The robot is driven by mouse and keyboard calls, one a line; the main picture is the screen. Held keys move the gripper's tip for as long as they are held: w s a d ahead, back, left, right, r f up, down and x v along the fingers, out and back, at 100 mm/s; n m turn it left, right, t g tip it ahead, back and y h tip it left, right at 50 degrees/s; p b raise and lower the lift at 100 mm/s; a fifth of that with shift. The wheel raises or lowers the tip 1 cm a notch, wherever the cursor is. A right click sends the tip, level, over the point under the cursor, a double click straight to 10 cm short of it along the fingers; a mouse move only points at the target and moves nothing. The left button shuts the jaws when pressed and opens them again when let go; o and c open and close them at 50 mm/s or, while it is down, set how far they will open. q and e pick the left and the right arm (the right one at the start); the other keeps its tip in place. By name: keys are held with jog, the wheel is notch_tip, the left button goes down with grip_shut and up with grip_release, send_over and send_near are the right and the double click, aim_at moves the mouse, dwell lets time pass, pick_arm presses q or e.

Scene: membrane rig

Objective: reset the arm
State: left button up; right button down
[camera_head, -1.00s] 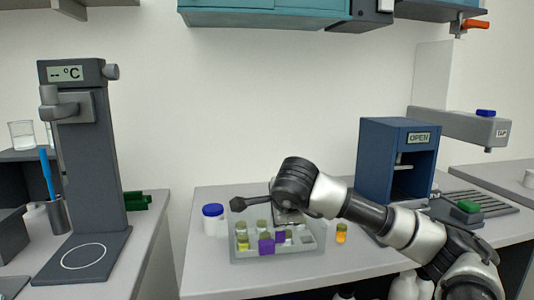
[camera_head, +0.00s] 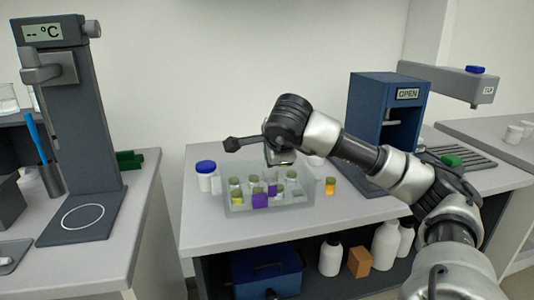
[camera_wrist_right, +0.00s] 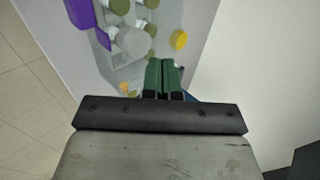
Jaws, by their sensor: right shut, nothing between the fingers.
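My right arm (camera_head: 360,152) reaches in from the right in the head view, with its wrist above the vial tray. My right gripper (camera_wrist_right: 162,78) shows in the wrist view with its green fingers together and nothing between them. The clear tray (camera_head: 228,206) stands on the middle bench and holds several vials with olive caps and yellow or purple contents. A purple block (camera_head: 260,201) is at its front side. My arm hides part of the space behind the tray. My left gripper is in neither current view.
A white jar with a blue lid (camera_head: 206,175) stands left of the tray, and a small orange vial (camera_head: 330,186) right of it. A blue device marked OPEN (camera_head: 362,120) stands behind my arm. A tall grey temperature stand (camera_head: 82,130) is at the left. The front bench strip is clear.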

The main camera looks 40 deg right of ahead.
jog(key=s+f+v, duration=0.1)
jog(key=v, duration=0.9)
jog(key=shift+a+f+b, duration=0.15)
jog(key=shift+a+b, duration=0.3)
